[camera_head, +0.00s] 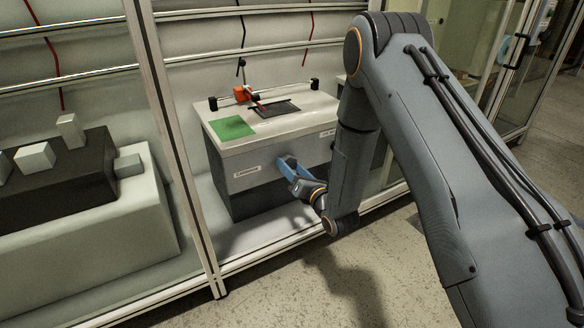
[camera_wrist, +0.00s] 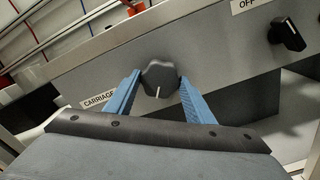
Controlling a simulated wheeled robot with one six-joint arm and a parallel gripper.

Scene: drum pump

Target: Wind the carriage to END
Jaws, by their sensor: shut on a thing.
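The carriage knob (camera_wrist: 160,79) is a dark, lobed knob with a white pointer line, on the front panel beside a "CARRIAGE" label (camera_wrist: 99,103). In the wrist view the pointer line points down. My gripper (camera_wrist: 158,84) has its blue fingers on either side of the knob and is shut on it. In the head view my gripper (camera_head: 283,164) is at the front of the machine (camera_head: 245,168) and hides the knob. An orange carriage (camera_head: 242,94) sits on a rail on top, left of the rail's middle. No END mark is readable.
A second black knob (camera_wrist: 287,35) with an "OFF" label (camera_wrist: 246,5) is to the right on the panel. On the machine top lie a green square (camera_head: 232,128) and a dark plate (camera_head: 279,109). A frame post (camera_head: 172,130) stands at left.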

